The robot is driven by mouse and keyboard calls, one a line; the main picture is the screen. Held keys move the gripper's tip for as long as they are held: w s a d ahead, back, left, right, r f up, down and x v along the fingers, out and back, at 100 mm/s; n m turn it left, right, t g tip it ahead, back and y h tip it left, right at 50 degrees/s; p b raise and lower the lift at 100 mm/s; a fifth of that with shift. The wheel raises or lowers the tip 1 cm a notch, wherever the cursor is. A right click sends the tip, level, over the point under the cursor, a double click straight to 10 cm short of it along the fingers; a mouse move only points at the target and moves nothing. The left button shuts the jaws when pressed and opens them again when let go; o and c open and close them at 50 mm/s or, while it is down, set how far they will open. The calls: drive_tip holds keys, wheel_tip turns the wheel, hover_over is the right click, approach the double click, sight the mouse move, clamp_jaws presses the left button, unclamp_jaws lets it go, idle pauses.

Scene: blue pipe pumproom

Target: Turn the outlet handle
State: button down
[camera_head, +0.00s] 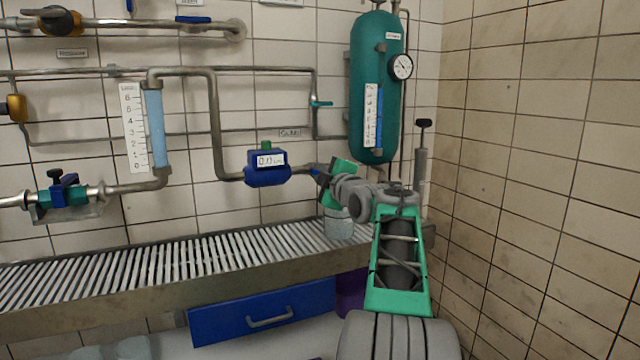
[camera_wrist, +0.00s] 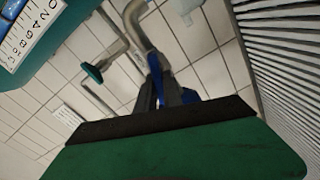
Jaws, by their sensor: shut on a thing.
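The outlet handle (camera_head: 314,171) is a small blue lever at the right end of the pipe, just right of the blue flow meter (camera_head: 268,170). Most of it is hidden by my gripper (camera_head: 322,177), whose dark fingers are shut on it. In the wrist view, the blue handle (camera_wrist: 165,80) shows between the dark fingertips of my gripper (camera_wrist: 168,97), at the end of a metal pipe. The green gripper body covers the lower part of that view. A small label hangs on the wall above the handle.
A glass beaker (camera_head: 339,224) stands on the slatted metal rack (camera_head: 180,263) below my gripper. A green tank (camera_head: 377,90) with a gauge hangs close behind my arm. A teal valve lever (camera_head: 321,103) is above. The tiled wall (camera_head: 530,180) bounds the right side.

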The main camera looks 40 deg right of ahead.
drive_tip(key=shift+n, duration=0.3)
drive_tip(key=c, duration=1.5)
unclamp_jaws()
drive_tip(key=v, duration=0.7)
drive_tip(key=shift+s+a+p, duration=0.2)
drive_tip(key=shift+s+p, duration=0.1)
drive_tip(key=shift+s, duration=0.05)
